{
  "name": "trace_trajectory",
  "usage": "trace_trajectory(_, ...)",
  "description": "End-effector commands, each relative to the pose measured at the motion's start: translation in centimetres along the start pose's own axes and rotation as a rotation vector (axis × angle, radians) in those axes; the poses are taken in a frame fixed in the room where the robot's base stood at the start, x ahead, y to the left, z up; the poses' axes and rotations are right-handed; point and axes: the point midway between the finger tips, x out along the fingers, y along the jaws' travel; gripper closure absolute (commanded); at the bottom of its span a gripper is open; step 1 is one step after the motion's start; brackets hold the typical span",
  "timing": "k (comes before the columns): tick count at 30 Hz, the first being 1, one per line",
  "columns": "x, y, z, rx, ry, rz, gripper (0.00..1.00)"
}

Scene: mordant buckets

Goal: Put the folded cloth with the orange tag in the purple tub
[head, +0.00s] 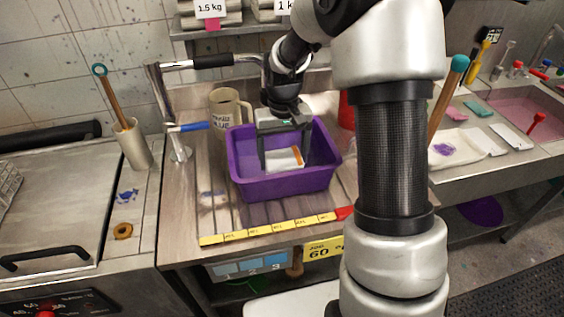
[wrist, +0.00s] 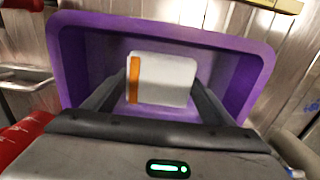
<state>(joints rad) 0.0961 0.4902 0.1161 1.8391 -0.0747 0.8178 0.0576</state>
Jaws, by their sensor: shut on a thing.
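The purple tub (head: 285,187) stands on the wooden-slatted counter in the head view, and its wall (wrist: 215,42) frames the wrist view. My gripper (head: 285,163) points down into the tub and is shut on the folded cloth (head: 282,159). The cloth is pale grey-white with an orange tag along one edge; it also shows in the wrist view (wrist: 167,80) between the two fingers. The cloth is within the tub's rim. I cannot tell whether it touches the tub floor.
A yellow marked strip (head: 270,228) runs along the counter's front edge. Red containers (wrist: 22,142) are close at the wrist view's left. A wooden-handled tool stands in a holder (head: 133,145) farther left.

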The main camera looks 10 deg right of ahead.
Motion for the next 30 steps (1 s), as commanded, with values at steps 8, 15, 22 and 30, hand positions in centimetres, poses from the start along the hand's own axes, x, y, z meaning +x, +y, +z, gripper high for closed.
trace_trajectory(8, 2.6, 0.0, 0.0, 0.000, -0.002, 0.000, 0.45)
trace_trajectory(15, 5.0, 0.0, -0.1, 0.000, 0.002, 0.001, 0.45)
trace_trajectory(22, 5.1, 0.0, -0.1, 0.000, 0.002, 0.001, 0.45)
trace_trajectory(30, 5.3, 0.0, 0.0, 0.000, 0.001, 0.001, 0.04)
